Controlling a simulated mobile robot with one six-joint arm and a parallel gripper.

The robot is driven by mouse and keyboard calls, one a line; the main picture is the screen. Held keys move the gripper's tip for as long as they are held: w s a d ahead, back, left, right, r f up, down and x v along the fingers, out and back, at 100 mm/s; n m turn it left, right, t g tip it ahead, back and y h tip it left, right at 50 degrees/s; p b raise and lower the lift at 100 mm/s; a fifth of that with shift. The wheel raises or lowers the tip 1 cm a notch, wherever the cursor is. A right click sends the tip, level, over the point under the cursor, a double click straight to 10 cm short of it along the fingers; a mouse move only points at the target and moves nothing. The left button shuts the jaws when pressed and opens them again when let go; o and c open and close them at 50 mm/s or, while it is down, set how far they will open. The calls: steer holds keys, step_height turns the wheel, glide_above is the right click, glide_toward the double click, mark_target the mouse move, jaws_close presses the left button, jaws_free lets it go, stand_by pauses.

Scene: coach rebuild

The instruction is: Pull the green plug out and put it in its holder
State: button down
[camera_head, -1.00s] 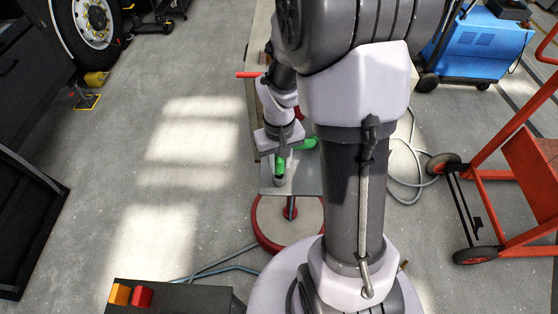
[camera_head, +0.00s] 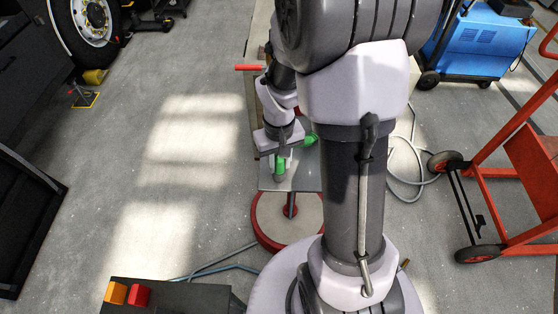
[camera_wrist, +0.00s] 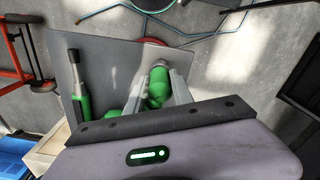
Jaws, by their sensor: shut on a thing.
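My gripper (camera_wrist: 157,90) is shut on a green plug (camera_wrist: 158,80), which sits between its two pale fingers in the wrist view. In the head view the plug (camera_head: 279,167) shows below the gripper (camera_head: 279,158), over a grey plate (camera_head: 304,176). A second green part (camera_head: 310,140) shows just right of the gripper. In the wrist view an upright green piece with a dark, metal-tipped top (camera_wrist: 76,75) stands left of the fingers. I cannot tell which part is the holder. Whether the held plug touches anything at its far end is unclear.
A round base with a red rim (camera_head: 262,228) stands below the plate. A red bar (camera_head: 249,67) juts out on the left. A blue machine (camera_head: 483,42) and a red hand truck (camera_head: 532,160) stand right. Hoses lie on the floor.

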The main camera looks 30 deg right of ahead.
steer(key=shift+f, duration=0.25)
steer(key=c, duration=1)
jaws_free()
steer(key=shift+c, duration=0.2)
step_height(320, 180, up, 18)
steer(key=p, duration=0.4)
steer(key=s+a+f+m+t+y+b, duration=0.1)
steer(key=s+a+f+t+b, duration=0.2)
steer(key=b, duration=0.7)
steer(key=s+a+f+m+t+y+b, duration=0.1)
steer(key=s+a+f+t+b, duration=0.1)
steer(key=s+a+f+b, duration=0.6)
steer(key=a+f+b, duration=0.2)
steer(key=a+b, duration=0.1)
steer(key=shift+s+a+t, duration=0.15)
steer(key=shift+a+t, duration=0.15)
steer(key=shift+t, duration=0.1)
